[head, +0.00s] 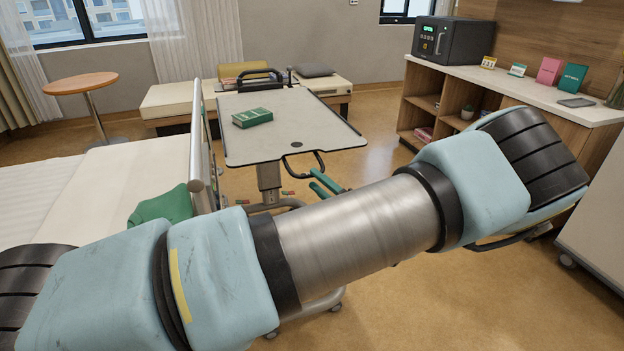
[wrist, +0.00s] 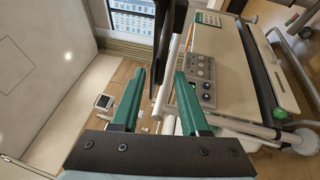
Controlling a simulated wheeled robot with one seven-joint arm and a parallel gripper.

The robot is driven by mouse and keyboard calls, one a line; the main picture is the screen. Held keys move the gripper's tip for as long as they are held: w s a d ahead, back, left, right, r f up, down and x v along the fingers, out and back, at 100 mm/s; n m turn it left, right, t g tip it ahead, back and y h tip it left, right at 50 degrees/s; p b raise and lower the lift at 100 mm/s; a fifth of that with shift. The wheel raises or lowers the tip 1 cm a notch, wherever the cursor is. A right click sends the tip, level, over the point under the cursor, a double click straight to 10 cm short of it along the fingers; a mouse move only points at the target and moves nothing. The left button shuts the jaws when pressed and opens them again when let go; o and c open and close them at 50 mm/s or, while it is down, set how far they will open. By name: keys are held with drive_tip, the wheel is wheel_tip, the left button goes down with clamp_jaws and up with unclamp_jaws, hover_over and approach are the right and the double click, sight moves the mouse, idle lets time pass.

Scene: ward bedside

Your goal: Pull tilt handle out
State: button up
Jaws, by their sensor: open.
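The overbed table (head: 320,124) stands in the middle of the head view, its top looking nearly level. A black loop handle (head: 303,163), which looks like the tilt handle, hangs below its near edge. My gripper (head: 321,182) shows its green jaws just below and right of that handle, partly hidden behind my arm. In the wrist view my gripper (wrist: 158,98) is open, its two green fingers apart. A dark bar (wrist: 168,55) runs between and beyond the fingers; it is probably the handle. I cannot tell whether it touches a finger.
A green book (head: 252,118) lies on the tabletop. The bed (head: 95,175) and its rail (head: 196,135) stand close on the left. A shelf unit (head: 425,90) stands at the right. A control panel (wrist: 200,78) shows in the wrist view. The floor right of the table is clear.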

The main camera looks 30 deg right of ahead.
drive_tip(key=b+v, duration=0.1)
drive_tip(key=v, duration=0.7)
drive_tip(key=shift+w+a, duration=0.1)
drive_tip(key=shift+a, duration=0.05)
drive_tip(key=w+a+r+n+g+y+p, duration=0.2)
drive_tip(key=w+a+n+g+y, duration=0.1)
drive_tip(key=a+n+g, duration=0.65)
drive_tip(key=w+a+r+n+g+y+p, duration=0.25)
drive_tip(key=a+n+g, duration=0.35)
drive_tip(key=a+n, duration=0.6)
drive_tip(key=s+a+r+n+g+h+p, duration=0.1)
drive_tip(key=a+r+n+h, duration=0.4)
drive_tip(key=n, duration=0.8)
drive_tip(key=s+a+r+n+g+h+p, duration=0.1)
drive_tip(key=s+a+r+n+h+p, duration=0.1)
drive_tip(key=a+r+n+h, duration=0.4)
drive_tip(key=a+r+n+p, duration=0.1)
drive_tip(key=a+r+n, duration=0.2)
drive_tip(key=a+n, duration=0.3)
drive_tip(key=shift+a+n+p, duration=0.25)
drive_tip(key=shift+n+p, duration=0.05)
drive_tip(key=shift+n, duration=0.95)
